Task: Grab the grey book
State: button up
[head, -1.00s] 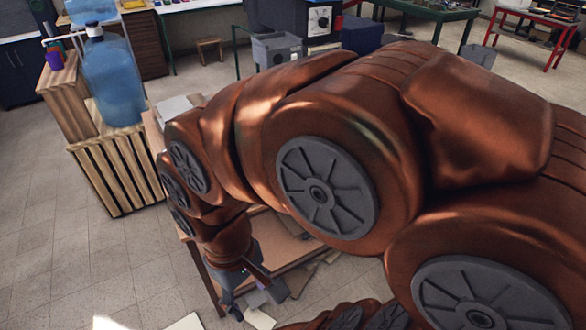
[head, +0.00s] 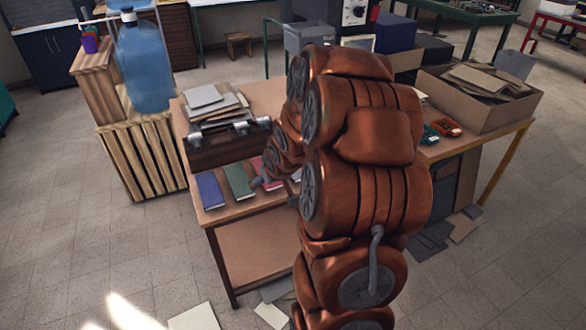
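A row of books lies along the front edge of the wooden table (head: 262,228): a blue book (head: 210,190), a green book (head: 238,181) and a pink book (head: 264,170). I cannot pick out a grey book for certain; my arm covers the table to the right of the pink book, and only a small pale patch shows beside it. My gripper (head: 260,183) is small in view, over the front of the row between the green and pink books. Its fingers are mostly hidden, so I cannot tell whether they are open, or whether they touch anything.
A cardboard box (head: 487,112) of sheets and small red and green trays (head: 446,127) are on the right side. A blue water bottle (head: 146,62) stands on a wooden crate (head: 143,158) at left.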

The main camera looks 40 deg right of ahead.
aim_at(299, 173)
jog(key=d+f+t, duration=0.1)
jog(key=d+f, duration=0.1)
jog(key=d, duration=0.3)
jog(key=w+d+f+m+t+h+b, duration=0.1)
jog(key=d+f+t, duration=0.1)
jog(key=d, duration=0.3)
jog(key=w+d+f+m+t+h+b, duration=0.1)
jog(key=d+f+t, duration=0.1)
jog(key=d, duration=0.3)
jog(key=shift+w+f, duration=0.25)
jog(key=shift+f, duration=0.55)
jog(key=shift+s+d+f+t, duration=0.1)
jog(key=shift+d+f+t, duration=0.1)
jog(key=shift+d+t, duration=0.25)
jog(key=shift+x, duration=1.1)
jog(key=shift+d+p+x, duration=0.15)
jog(key=shift+p+x, duration=0.4)
jog(key=shift+x, duration=0.8)
jog(key=shift+d+p+x, duration=0.2)
jog(key=shift+p+x, duration=0.3)
jog(key=shift+x, duration=0.9)
jog(key=shift+s+f, duration=0.1)
jog(key=shift+s, duration=0.05)
jog(key=c, duration=1.3)
